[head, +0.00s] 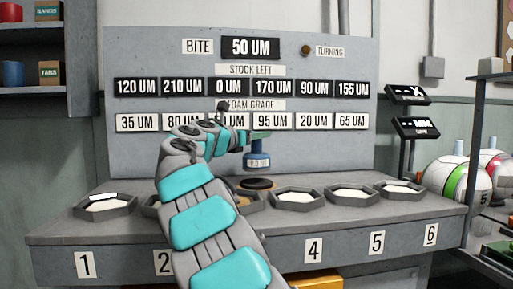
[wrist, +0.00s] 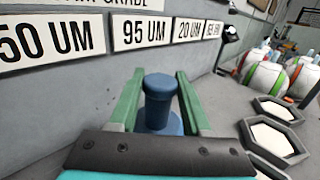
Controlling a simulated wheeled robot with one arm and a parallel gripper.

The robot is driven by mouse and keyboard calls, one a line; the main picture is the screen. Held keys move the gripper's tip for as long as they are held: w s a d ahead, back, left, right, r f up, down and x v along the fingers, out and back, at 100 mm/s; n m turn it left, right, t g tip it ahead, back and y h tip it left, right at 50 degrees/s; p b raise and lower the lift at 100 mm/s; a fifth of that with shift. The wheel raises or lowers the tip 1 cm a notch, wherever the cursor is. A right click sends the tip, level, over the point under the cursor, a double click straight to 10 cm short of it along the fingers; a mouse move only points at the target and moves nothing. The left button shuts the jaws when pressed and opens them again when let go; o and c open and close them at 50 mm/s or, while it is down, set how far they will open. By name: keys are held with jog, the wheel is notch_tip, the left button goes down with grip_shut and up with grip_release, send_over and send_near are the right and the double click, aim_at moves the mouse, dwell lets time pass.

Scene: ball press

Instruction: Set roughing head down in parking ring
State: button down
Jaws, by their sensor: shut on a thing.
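The blue roughing head (head: 257,158) has a round knob on top and a small label that I cannot read. My gripper (head: 260,136) has green fingers and is shut on the head's stem. In the wrist view the head (wrist: 158,100) stands upright between the two fingers (wrist: 160,95). In the head view it hangs over the back of the bench, above a dark round piece (head: 257,184) with a tan edge. That may be the parking ring, but I cannot tell for sure. A gap shows between the head and this piece.
Hexagonal trays with pale pads line the numbered bench (head: 345,225); tray four (head: 297,207) is right of the dark piece. My arm hides much of trays two and three. The grey sign panel (head: 130,70) rises close behind. Striped balls (head: 445,180) sit at right.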

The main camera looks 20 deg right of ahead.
aim_at(253, 146)
jog(key=shift+f+b, duration=0.8)
jog(key=shift+f, duration=0.95)
jog(key=shift+r, duration=0.1)
jog(key=shift+c, duration=1.8)
grip_release()
jog(key=shift+f, duration=0.25)
jog(key=shift+r, duration=0.1)
jog(key=shift+s+a+r, duration=0.1)
jog(key=shift+s+a, duration=0.05)
jog(key=shift+a, duration=0.15)
jog(key=p+v, duration=0.1)
jog(key=v, duration=1)
jog(key=shift+a, duration=0.15)
